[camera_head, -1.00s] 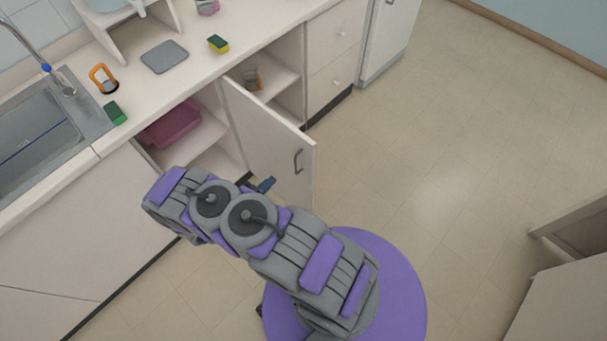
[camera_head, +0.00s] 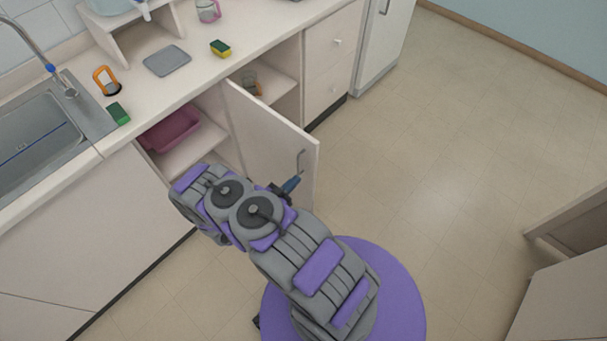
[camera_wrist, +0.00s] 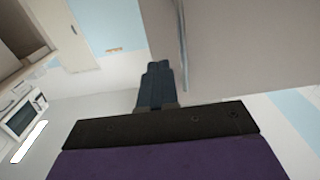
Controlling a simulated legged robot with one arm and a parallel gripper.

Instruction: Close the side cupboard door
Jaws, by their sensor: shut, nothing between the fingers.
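The side cupboard door (camera_head: 262,140) stands wide open, jutting out from the counter front, with a metal bar handle (camera_head: 301,160) near its free edge. My gripper (camera_head: 291,184) is shut and empty. In the head view it is close to the door's left face, near the handle; I cannot tell if it touches. In the wrist view the shut fingers (camera_wrist: 155,80) point toward the large pale panel of the door (camera_wrist: 240,45), with a thin metal bar beside them.
The open cupboard holds a pink tub (camera_head: 171,131) on the left and a small jar (camera_head: 251,85) on the right. The counter (camera_head: 135,85) carries a sponge (camera_head: 220,47) and a grey mat (camera_head: 167,61). Floor to the right is clear up to a cabinet (camera_head: 570,270).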

